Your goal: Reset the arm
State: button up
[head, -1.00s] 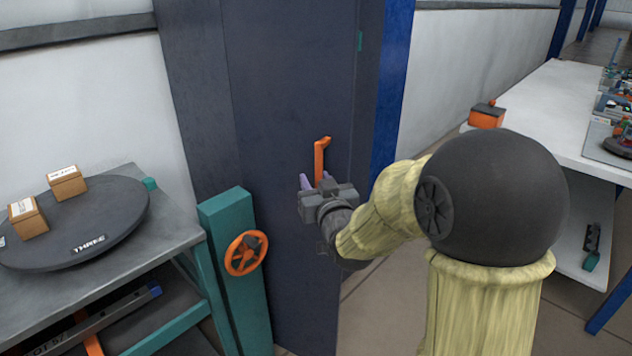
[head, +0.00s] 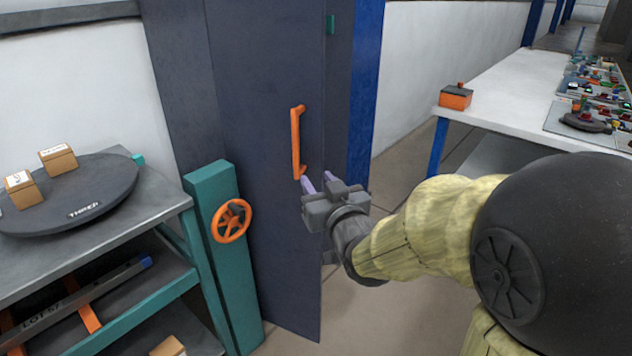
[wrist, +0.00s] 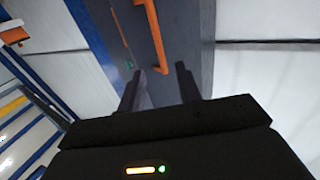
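My gripper (head: 321,184) is in the middle of the head view, in front of the dark door (head: 262,200) and just below and right of its orange handle (head: 297,142). Its two fingers are spread apart with nothing between them. In the wrist view the fingers (wrist: 158,84) also stand apart and empty. The orange handle (wrist: 152,38) shows beyond the fingertips there, apart from them.
A teal post with an orange handwheel (head: 231,221) stands left of the door. A round dark turntable (head: 100,200) with two small boxes sits on a grey bench at left. A white table (head: 510,95) with an orange box (head: 456,97) and several small parts is at right.

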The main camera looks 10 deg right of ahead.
jog(key=shift+s, duration=0.15)
jog(key=s+d+f+m+g+h, duration=0.1)
jog(key=s+d+f+g+h, duration=0.15)
jog(key=s+f+g, duration=0.45)
jog(key=s+d+f+m+g+h, duration=0.1)
jog(key=s+d+f+g, duration=0.15)
jog(key=f, duration=0.85)
jog(key=s+d+f+g, duration=0.2)
jog(key=s+g, duration=0.4)
jog(key=s, duration=0.2)
notch_tip(320, 180, up, 26)
jog(key=p, duration=2.7)
jog(key=shift+m, duration=0.3)
jog(key=shift+w+a+t+h, duration=0.1)
jog(key=shift+t+h, duration=0.15)
